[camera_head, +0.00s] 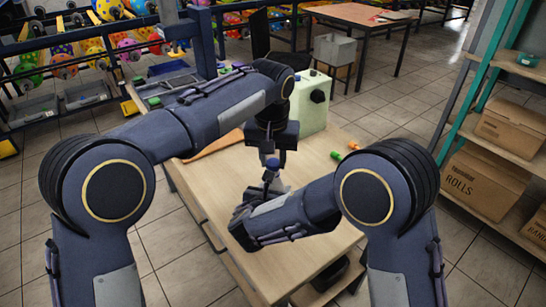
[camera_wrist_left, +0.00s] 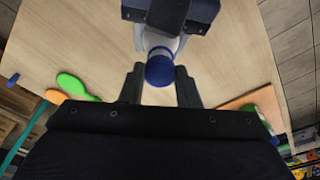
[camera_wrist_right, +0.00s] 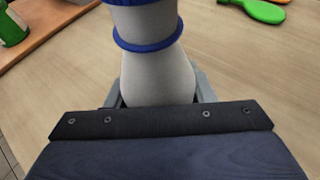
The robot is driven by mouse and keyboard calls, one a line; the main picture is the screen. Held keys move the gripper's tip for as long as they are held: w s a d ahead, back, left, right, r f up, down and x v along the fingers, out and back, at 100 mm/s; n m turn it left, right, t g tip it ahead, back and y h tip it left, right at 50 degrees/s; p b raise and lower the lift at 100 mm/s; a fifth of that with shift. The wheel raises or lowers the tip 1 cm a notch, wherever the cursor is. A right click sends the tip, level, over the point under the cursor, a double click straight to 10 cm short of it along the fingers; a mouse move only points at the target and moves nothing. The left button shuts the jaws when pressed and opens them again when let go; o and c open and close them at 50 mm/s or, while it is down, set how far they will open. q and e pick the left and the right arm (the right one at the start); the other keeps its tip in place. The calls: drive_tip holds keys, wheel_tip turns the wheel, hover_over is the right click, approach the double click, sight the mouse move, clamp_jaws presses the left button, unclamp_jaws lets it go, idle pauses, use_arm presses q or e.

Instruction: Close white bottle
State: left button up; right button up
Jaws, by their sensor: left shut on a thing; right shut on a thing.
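The white bottle (camera_wrist_right: 157,75) stands in the right wrist view between the fingers of my right gripper (camera_wrist_right: 158,92), which is shut on its body. A blue ring (camera_wrist_right: 150,46) circles the bottle, with more blue at the top edge. In the left wrist view the round blue cap (camera_wrist_left: 160,70) lies between the fingers of my left gripper (camera_wrist_left: 161,88), which is shut on it. Part of the white bottle (camera_wrist_left: 158,38) shows just beyond the cap. In the head view my left gripper (camera_head: 272,165) is directly above the bottle, which is largely hidden. I cannot tell how tightly the cap sits.
The wooden table (camera_head: 310,180) has clear space right of the grippers. A pale green machine (camera_head: 310,103) stands at its back. Green and orange items (camera_head: 342,153) lie at its right. A shelf with cardboard boxes (camera_head: 485,182) stands at the right; balloon racks (camera_head: 90,60) are at the back left.

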use_arm(q)
drive_tip(key=shift+f, duration=0.55)
